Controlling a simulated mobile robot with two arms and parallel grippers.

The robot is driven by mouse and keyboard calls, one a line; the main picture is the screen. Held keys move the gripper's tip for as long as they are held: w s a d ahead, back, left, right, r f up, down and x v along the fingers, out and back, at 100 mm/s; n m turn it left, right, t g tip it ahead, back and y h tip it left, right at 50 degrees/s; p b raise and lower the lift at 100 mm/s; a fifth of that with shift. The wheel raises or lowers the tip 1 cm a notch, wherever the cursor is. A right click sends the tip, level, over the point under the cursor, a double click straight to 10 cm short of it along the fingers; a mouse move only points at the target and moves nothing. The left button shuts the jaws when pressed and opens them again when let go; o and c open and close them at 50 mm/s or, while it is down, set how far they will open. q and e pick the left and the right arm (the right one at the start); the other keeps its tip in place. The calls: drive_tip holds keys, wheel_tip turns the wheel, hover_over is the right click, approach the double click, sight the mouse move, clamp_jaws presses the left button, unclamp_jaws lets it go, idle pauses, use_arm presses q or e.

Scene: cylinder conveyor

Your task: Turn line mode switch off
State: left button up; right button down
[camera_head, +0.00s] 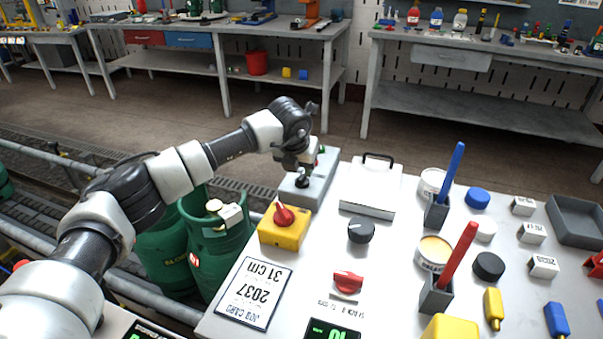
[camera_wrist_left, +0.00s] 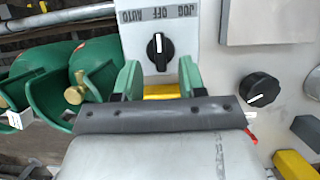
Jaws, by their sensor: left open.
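The line mode switch is a black knob (camera_wrist_left: 160,52) on a grey box (camera_head: 318,188), with the labels JOG, OFF and AUTO above it in the left wrist view. Its white mark looks about upright in that view, toward the middle label, OFF. The knob (camera_head: 302,181) also shows in the head view, at the near end of the box. My left gripper (camera_wrist_left: 159,80) is open, with its green fingers apart and the knob showing beyond and between them. In the head view my left arm reaches over the box. Contact with the knob cannot be told.
A yellow box with a red knob (camera_head: 284,216) stands close in front of the grey box. Green gas cylinders (camera_head: 215,235) stand left of the table.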

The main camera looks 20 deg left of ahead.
use_arm(q)
drive_tip(key=v, duration=0.7)
